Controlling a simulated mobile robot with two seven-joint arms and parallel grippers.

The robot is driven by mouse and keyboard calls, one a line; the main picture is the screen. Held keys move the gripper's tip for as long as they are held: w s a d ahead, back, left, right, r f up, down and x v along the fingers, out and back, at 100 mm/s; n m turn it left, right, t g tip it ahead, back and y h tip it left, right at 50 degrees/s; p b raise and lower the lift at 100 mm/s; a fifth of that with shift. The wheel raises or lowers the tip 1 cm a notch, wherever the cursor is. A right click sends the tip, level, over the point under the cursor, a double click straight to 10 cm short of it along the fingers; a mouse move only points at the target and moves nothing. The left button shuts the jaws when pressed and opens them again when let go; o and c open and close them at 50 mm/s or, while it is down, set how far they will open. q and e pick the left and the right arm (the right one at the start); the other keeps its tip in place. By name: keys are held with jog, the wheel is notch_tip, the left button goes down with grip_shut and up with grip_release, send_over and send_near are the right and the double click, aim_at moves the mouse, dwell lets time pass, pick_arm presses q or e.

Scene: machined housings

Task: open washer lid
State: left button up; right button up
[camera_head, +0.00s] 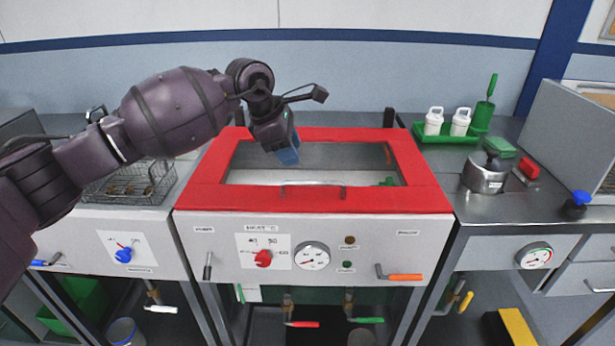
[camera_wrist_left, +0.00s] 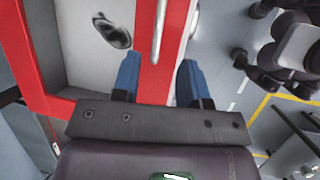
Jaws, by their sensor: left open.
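The washer is a white-fronted cabinet with a red top (camera_head: 315,200). Its red-framed lid (camera_head: 410,160) lies flat, with a see-through window (camera_head: 330,178) in the middle. A thin grey handle (camera_head: 313,186) runs along the lid's front edge. A slim bar on the red strip also shows in the left wrist view (camera_wrist_left: 160,30). My left gripper (camera_head: 288,152) is open and empty, with blue fingers pointing down over the window area. In the wrist view the fingers (camera_wrist_left: 158,82) appear on either side of the red strip; I cannot tell their height above it. My right gripper is out of view.
A wire basket (camera_head: 130,185) sits on the counter at left. A green tray (camera_head: 450,133) with white bottles and a brush stands at back right. A metal pot-like device (camera_head: 485,178) is on the right counter. The washer's front has knobs, a gauge (camera_head: 312,256) and an orange-handled lever (camera_head: 402,277).

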aim_at(310, 182)
pick_arm(q)
jog(key=b+x, duration=0.1)
jog(key=x, duration=0.8)
jog(key=shift+d+f, duration=0.1)
jog(key=shift+f, duration=0.05)
grip_shut()
